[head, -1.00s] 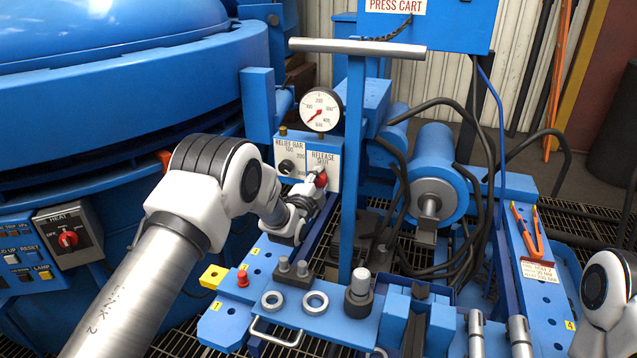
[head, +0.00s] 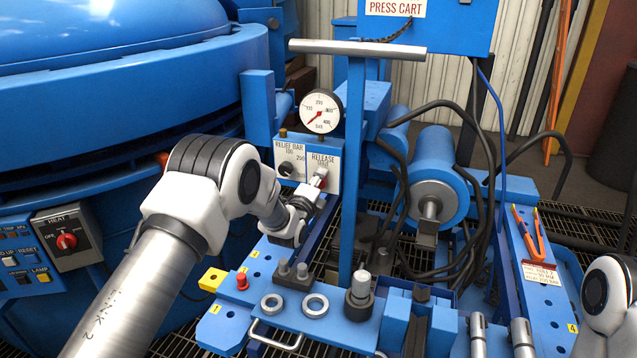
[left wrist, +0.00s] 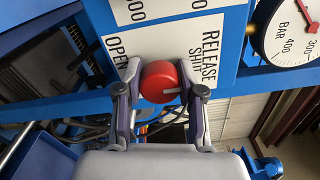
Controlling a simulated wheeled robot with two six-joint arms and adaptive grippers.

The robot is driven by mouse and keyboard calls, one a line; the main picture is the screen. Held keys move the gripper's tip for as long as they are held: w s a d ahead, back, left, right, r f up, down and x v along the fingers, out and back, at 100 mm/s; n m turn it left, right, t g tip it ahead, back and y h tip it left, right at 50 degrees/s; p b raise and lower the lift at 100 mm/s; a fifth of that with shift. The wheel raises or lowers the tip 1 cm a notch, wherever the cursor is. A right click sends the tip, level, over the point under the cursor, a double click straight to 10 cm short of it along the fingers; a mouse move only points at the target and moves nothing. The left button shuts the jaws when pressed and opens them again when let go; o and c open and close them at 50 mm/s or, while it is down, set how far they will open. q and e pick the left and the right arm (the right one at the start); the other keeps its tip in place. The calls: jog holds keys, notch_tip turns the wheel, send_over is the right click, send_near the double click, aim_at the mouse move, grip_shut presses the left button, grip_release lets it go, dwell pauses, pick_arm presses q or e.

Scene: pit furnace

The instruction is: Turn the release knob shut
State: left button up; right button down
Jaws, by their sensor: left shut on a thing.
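The red release knob (head: 321,181) sits on the white-labelled valve panel (head: 287,152) under the pressure gauge. My left gripper (head: 317,187) reaches it from the lower left and partly hides it. In the left wrist view, the red knob (left wrist: 159,83) lies between the two fingers of my left gripper (left wrist: 160,90), which is shut on its sides. A short pale mark on the knob points to the right in that view, the side where SHUT is printed. OPEN is printed on the left side. My right gripper is out of view; only part of my right arm shows.
The gauge (head: 320,110) has its red needle pointing lower left. A relief knob (head: 286,167) is left of the release knob. A blue upright post (head: 355,180) stands just right of the panel. Black hoses and a blue cylinder (head: 432,175) lie further right.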

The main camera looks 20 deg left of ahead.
pick_arm(q)
jog(key=shift+f, duration=0.1)
jog(key=o, duration=1.2)
jog(key=shift+c, duration=0.2)
jog(key=shift+s, duration=0.1)
jog(key=s, duration=1.1)
jog(key=shift+s+a, duration=0.15)
jog(key=shift+s, duration=0.25)
